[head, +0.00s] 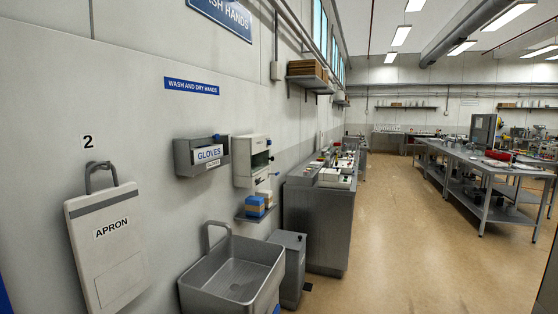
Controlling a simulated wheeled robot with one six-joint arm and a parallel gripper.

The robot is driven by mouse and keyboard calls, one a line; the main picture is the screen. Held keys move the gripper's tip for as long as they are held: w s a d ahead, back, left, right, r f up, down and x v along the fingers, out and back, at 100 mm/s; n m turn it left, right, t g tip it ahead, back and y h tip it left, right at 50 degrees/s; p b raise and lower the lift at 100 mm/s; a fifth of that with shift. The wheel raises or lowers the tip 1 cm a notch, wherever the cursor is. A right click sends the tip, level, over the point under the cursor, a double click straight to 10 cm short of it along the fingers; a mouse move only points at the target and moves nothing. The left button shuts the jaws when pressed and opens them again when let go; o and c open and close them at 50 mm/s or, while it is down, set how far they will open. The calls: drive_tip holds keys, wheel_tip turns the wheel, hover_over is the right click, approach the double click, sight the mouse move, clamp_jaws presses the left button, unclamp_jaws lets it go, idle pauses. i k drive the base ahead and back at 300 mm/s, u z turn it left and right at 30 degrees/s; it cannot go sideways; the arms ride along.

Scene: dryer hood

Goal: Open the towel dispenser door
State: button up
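A white wall-mounted box (244,172) with a dark window hangs right of the gloves box, above the sink. It looks like the towel dispenser, though I cannot read a label on it. Its front faces right and shows at a steep angle. A small blue knob or lever shows near its right side. I cannot tell whether its door is open or shut. My gripper is not in this view.
A grey gloves box (193,168) hangs to the left. A steel counter (316,215) stands behind. An apron board (105,245) hangs left. The floor (400,255) at right is open.

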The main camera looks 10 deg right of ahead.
sight(258, 144)
drive_tip(key=z, duration=0.75)
drive_tip(key=i, duration=1.3)
drive_tip(key=z, duration=0.35)
drive_tip(key=i, duration=1.15)
drive_tip(key=u, duration=1.35)
drive_tip(key=i, duration=0.95)
drive_tip(key=u, duration=1)
